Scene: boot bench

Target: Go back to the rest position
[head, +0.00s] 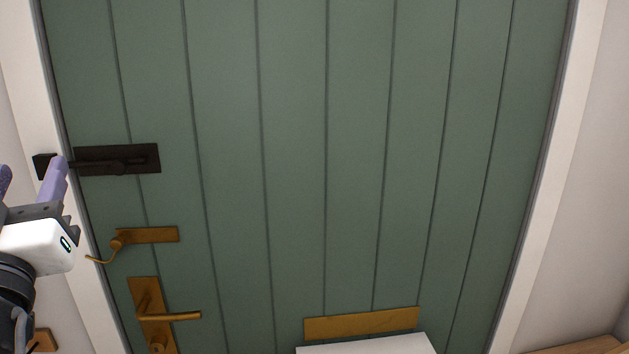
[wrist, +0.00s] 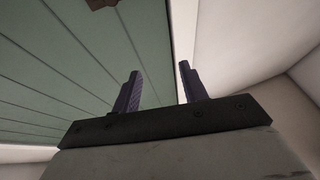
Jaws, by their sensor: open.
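My gripper (head: 30,178) is at the left edge of the head view, with a white body and purple fingers. The fingers are apart, and nothing shows between them in the wrist view (wrist: 158,70). One fingertip overlaps the area by the dark bolt (head: 118,160) and its keeper (head: 42,165) in the head view. A dark brown piece (wrist: 101,4), cut off at the top of the wrist view, is apart from the fingertips. The green plank door (head: 290,150) is flush in its frame, and the bolt's bar reaches toward the keeper.
Below the bolt are a brass chain fitting (head: 150,235) and a brass lever handle (head: 170,316). A brass letter plate (head: 360,323) is low on the door, above a white surface (head: 370,345). A wooden edge (head: 575,346) is at bottom right. White door frame (head: 548,180) and walls flank the door.

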